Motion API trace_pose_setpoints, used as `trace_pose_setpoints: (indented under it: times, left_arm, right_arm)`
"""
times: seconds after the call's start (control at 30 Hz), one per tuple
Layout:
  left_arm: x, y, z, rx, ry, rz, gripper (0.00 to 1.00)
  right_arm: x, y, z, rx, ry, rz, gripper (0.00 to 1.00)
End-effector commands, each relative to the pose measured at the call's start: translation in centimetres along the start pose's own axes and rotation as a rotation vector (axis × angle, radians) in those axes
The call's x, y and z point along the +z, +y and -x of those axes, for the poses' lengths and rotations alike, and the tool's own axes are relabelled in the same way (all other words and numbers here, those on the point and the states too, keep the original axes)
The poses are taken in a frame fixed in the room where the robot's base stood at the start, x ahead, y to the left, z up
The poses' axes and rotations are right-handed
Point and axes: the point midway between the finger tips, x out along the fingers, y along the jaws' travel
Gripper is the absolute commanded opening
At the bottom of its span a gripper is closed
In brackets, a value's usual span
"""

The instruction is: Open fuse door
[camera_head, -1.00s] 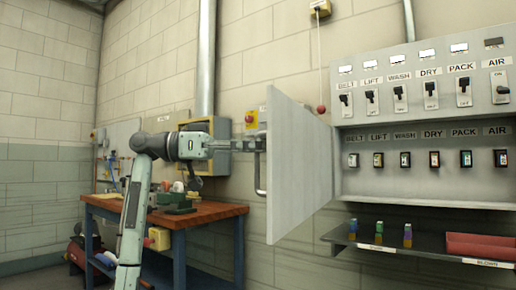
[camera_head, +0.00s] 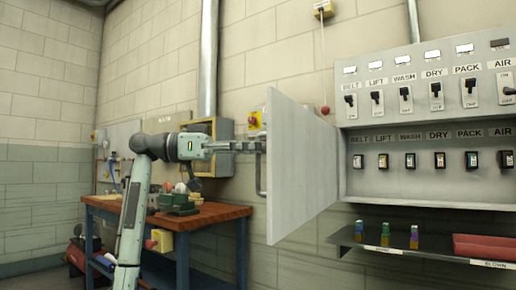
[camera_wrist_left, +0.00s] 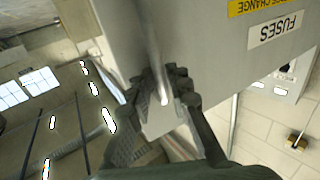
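The fuse door (camera_head: 300,165) is a grey metal panel, swung out from the switch panel and standing open at a wide angle. Its outer side, with a "FUSES" label, fills much of the left wrist view (camera_wrist_left: 210,60). A bar handle (camera_wrist_left: 158,72) stands on that side. My left gripper (camera_head: 258,146) reaches the door from the left; in the left wrist view its dark fingers (camera_wrist_left: 165,95) close around the handle. The row of fuses (camera_head: 411,160) is exposed below the switches. My right gripper is not in view.
A grey shelf (camera_head: 345,236) with coloured fuses and a red tray (camera_head: 485,247) sits below the panel. A workbench (camera_head: 215,213) stands behind my left arm. A grey and yellow box (camera_head: 215,135) and a conduit are on the wall behind the gripper.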

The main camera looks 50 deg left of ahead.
Motion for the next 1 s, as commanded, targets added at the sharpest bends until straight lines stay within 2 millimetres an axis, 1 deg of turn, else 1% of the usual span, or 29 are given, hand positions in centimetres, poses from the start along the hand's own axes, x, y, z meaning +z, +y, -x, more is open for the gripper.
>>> trace_pose_setpoints:
  times: [0.23, 0.37, 0.47, 0.7, 0.8, 0.9, 1.0]
  left_arm:
    - [-0.1, -0.1, 0.1, -0.003, 0.003, 0.001, 0.18]
    - [-0.2, -0.1, 1.1, -0.005, 0.005, 0.001, 0.18]
    - [-0.1, -0.1, 2.8, -0.006, 0.005, 0.001, 0.18]
    - [-0.1, -0.1, 8.0, -0.005, 0.005, 0.001, 0.18]
    - [-0.1, -0.1, 9.8, -0.004, 0.003, 0.001, 0.18]
    - [-0.1, -0.1, 11.0, -0.004, 0.002, 0.002, 0.18]
    - [-0.1, 0.0, 11.8, -0.004, 0.002, 0.001, 0.18]
  right_arm:
    - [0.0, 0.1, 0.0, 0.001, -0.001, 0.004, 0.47]
    - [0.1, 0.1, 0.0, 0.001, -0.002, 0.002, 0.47]
    - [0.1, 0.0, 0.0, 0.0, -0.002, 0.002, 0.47]
    - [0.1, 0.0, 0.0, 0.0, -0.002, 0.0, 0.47]
    - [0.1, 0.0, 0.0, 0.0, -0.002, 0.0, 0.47]
    - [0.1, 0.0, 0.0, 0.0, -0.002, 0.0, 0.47]
    - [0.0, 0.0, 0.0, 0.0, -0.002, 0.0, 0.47]
